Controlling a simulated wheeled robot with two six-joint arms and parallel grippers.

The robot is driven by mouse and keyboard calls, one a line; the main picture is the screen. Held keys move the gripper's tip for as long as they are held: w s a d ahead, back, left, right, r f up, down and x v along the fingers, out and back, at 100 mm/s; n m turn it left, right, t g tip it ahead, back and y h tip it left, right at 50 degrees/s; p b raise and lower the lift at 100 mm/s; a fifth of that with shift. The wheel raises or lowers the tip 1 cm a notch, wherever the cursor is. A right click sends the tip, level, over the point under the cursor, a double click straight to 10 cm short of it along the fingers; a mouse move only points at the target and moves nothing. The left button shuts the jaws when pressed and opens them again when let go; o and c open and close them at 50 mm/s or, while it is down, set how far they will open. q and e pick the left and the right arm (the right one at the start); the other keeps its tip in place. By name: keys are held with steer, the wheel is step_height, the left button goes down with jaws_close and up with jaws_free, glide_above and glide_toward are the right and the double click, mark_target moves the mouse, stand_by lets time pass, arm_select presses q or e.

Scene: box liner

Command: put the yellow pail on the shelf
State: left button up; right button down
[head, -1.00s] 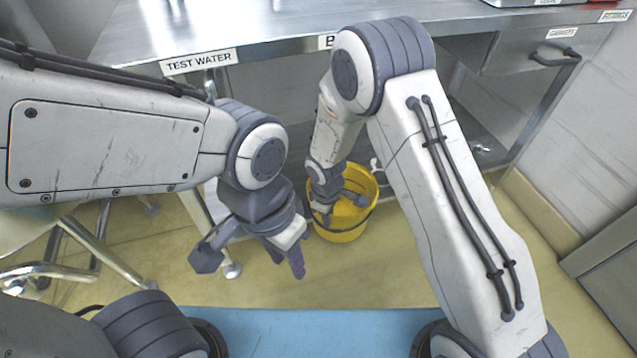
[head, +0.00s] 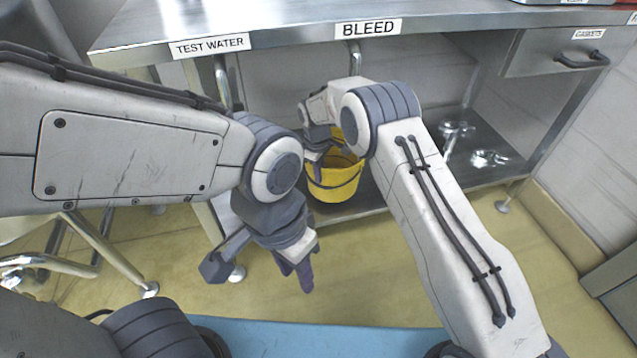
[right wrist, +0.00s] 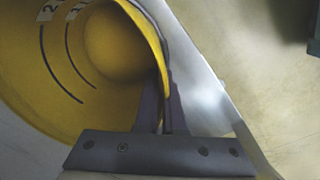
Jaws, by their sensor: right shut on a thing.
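The yellow pail (head: 336,184) is at the front edge of the lower shelf (head: 463,172) under the steel bench in the head view, upright or nearly so. Whether it rests on the shelf or hangs just above it I cannot tell. My right gripper (head: 322,160) is at the pail's rim, partly hidden by its own wrist. In the right wrist view its fingers (right wrist: 163,112) are shut on the rim of the pail (right wrist: 60,75), whose inside shows scale marks. My left gripper (head: 300,275) hangs empty over the floor, pointing down; its finger gap is unclear.
Metal fittings (head: 488,158) lie on the shelf to the right of the pail. The bench top (head: 290,22) overhangs the shelf, with a drawer (head: 560,50) at right. A chair's metal legs (head: 95,245) stand at left. The shelf between pail and fittings is partly hidden by my right arm.

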mark_target(319, 186)
steer(key=shift+w+a, duration=0.1)
steer(key=shift+w, duration=0.15)
step_height(319, 186, down, 4)
steer(key=shift+r+b, duration=0.15)
steer(key=shift+b, duration=1.1)
steer(key=shift+r, duration=0.15)
steer(key=c, duration=1)
jaws_free()
steer(key=r+p, duration=0.2)
steer(key=r, duration=0.2)
steer(key=r+p, duration=0.1)
steer(key=r, duration=0.3)
steer(key=s+r+p, duration=0.1)
steer(key=r+p, duration=0.1)
steer(key=r, duration=0.2)
steer(key=shift+a+p, duration=0.25)
steer(key=shift+p, duration=0.05)
